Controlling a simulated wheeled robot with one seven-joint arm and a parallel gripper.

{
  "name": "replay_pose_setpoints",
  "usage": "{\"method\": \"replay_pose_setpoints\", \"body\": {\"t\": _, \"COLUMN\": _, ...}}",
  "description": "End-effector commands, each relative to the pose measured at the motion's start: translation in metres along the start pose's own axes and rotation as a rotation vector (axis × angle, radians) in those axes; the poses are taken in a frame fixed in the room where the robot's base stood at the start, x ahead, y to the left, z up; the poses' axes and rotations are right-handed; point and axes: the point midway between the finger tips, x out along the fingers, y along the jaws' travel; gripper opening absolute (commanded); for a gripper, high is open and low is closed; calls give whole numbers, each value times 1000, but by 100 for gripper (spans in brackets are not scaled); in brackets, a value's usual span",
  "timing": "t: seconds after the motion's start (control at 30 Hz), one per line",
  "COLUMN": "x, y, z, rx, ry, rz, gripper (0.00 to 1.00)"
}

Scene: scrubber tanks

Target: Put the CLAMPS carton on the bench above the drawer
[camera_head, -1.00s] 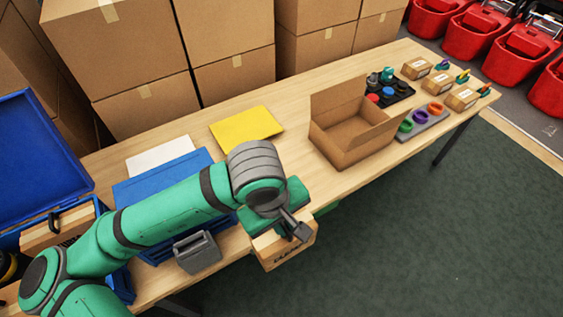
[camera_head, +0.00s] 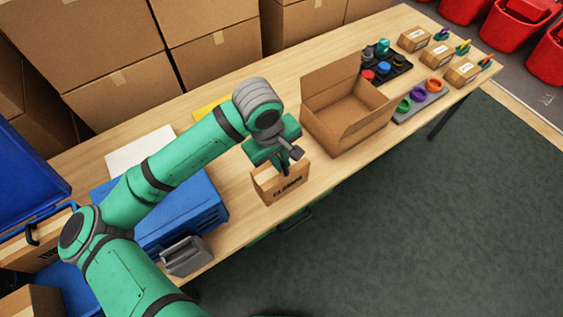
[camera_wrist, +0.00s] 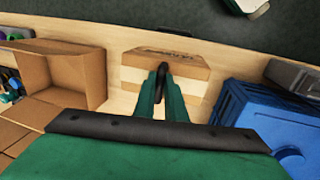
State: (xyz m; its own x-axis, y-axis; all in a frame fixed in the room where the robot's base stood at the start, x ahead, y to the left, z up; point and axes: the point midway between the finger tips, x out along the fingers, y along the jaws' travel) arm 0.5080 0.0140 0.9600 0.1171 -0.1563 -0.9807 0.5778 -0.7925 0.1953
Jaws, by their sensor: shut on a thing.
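The CLAMPS carton (camera_head: 284,190) is a small brown box with dark lettering on its front face. My gripper (camera_head: 287,164) is shut on it from above; the wrist view shows the fingers (camera_wrist: 162,76) at the carton (camera_wrist: 190,75). The carton is upright at the front part of the wooden bench (camera_head: 237,187), left of the open cardboard box. I cannot tell whether its base touches the bench top. The drawer (camera_head: 268,236) is green, partly seen below the bench's front edge, under the carton, with a dark handle (camera_head: 294,222).
The open cardboard box (camera_head: 345,110) stands close right of the carton. A blue case (camera_head: 190,215) and a grey block-shaped item (camera_head: 186,256) lie to the left. Trays of parts and small cartons (camera_head: 414,39) fill the right end. Large cartons stack behind.

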Motion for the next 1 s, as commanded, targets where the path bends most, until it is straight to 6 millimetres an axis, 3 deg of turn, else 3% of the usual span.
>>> {"method": "replay_pose_setpoints", "body": {"t": 0.2, "x": 36, "y": 9, "z": -19, "rx": -1, "ry": -4, "rz": -1, "gripper": 0}}
{"method": "replay_pose_setpoints", "body": {"t": 0.53, "x": 56, "y": 15, "z": -32, "rx": -3, "ry": -2, "rz": -1, "gripper": 0}}
{"method": "replay_pose_setpoints", "body": {"t": 0.73, "x": 83, "y": 8, "z": -33, "rx": -4, "ry": -3, "rz": -2, "gripper": 0}}
{"method": "replay_pose_setpoints", "body": {"t": 1.0, "x": 87, "y": 9, "z": -33, "rx": -2, "ry": -1, "rz": -1, "gripper": 0}}
